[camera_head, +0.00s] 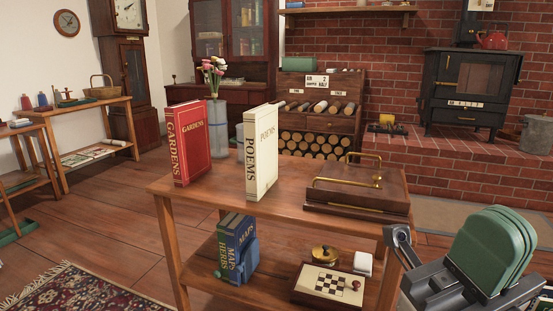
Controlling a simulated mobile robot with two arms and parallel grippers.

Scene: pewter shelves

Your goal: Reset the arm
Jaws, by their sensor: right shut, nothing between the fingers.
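My right gripper (497,243) is at the lower right, in front of and to the right of the wooden table (285,190). It has rounded green pads on a dark grey body, and the pads are together with nothing seen between them. It is apart from the things on the table. My left gripper is not in view.
On the table stand a red GARDENS book (188,143), a cream POEMS book (261,152), a grey vase (218,130) with flowers, and a brown wooden box (357,203) with brass handles. The lower shelf holds blue books (237,248) and a chessboard (328,283). A black stove (470,90) stands behind.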

